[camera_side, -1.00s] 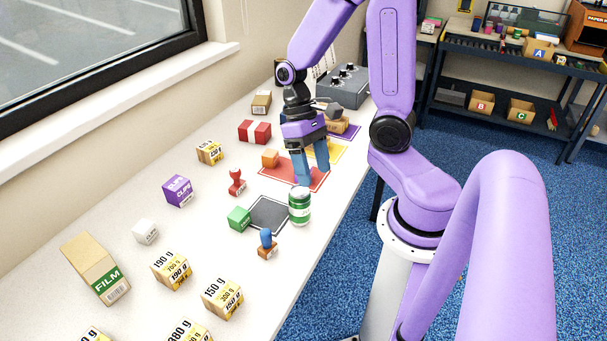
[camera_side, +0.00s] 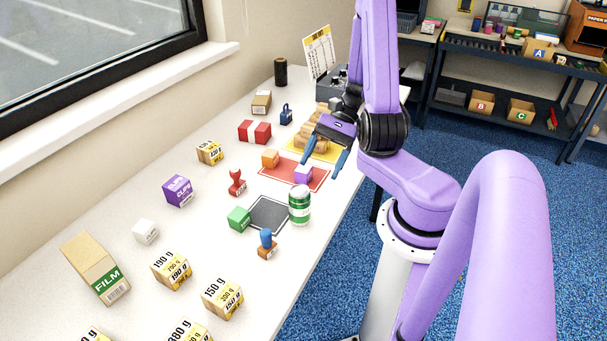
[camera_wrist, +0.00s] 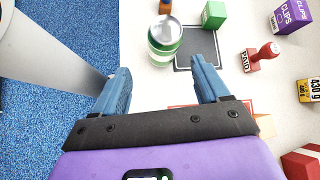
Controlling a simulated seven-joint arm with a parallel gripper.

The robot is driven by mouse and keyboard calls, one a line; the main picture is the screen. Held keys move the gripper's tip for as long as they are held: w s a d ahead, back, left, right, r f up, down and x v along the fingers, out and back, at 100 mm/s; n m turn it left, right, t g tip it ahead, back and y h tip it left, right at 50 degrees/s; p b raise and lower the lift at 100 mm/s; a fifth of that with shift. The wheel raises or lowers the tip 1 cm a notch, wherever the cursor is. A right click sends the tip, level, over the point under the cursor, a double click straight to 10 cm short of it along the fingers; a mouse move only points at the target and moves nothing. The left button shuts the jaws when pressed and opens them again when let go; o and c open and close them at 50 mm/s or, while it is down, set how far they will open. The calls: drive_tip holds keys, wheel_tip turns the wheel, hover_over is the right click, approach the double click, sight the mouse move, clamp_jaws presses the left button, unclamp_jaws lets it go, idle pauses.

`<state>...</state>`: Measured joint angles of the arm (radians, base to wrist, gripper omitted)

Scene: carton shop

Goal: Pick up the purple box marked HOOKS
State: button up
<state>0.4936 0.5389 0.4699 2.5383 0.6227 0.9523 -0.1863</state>
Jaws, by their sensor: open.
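A small purple box (camera_side: 303,174) sits on the red mat (camera_side: 318,184) near its right side; no lettering on it can be read. A larger purple box (camera_side: 178,190) at the left is marked CLIPS and also shows at the top right of the wrist view (camera_wrist: 292,14). I can read HOOKS on neither. My gripper (camera_side: 322,164) is open, with nothing seen between its fingers, raised over the far right of the red mat. In the wrist view my gripper (camera_wrist: 160,75) has its fingers apart, and the small purple box is not seen there.
An orange box (camera_side: 270,158) shares the red mat. A green can (camera_side: 299,206), a green box (camera_side: 238,218) and a red stamp (camera_side: 237,183) stand around the dark mat (camera_side: 268,213). Brown cartons (camera_side: 313,138) stand on the yellow mat.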

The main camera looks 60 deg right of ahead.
drive_tip(key=d+f+m+t, duration=0.1)
drive_tip(key=d+m+t, duration=0.1)
drive_tip(key=m+t, duration=0.3)
drive_tip(key=m+t+h, duration=0.7)
drive_tip(key=m+h, duration=0.2)
drive_tip(key=m, duration=0.5)
approach(304, 168)
drive_tip(key=x, duration=1.3)
drive_tip(key=shift+f, duration=0.1)
drive_tip(key=c, duration=1.1)
drive_tip(key=shift+a+r, duration=0.1)
drive_tip(key=shift+r, duration=4.9)
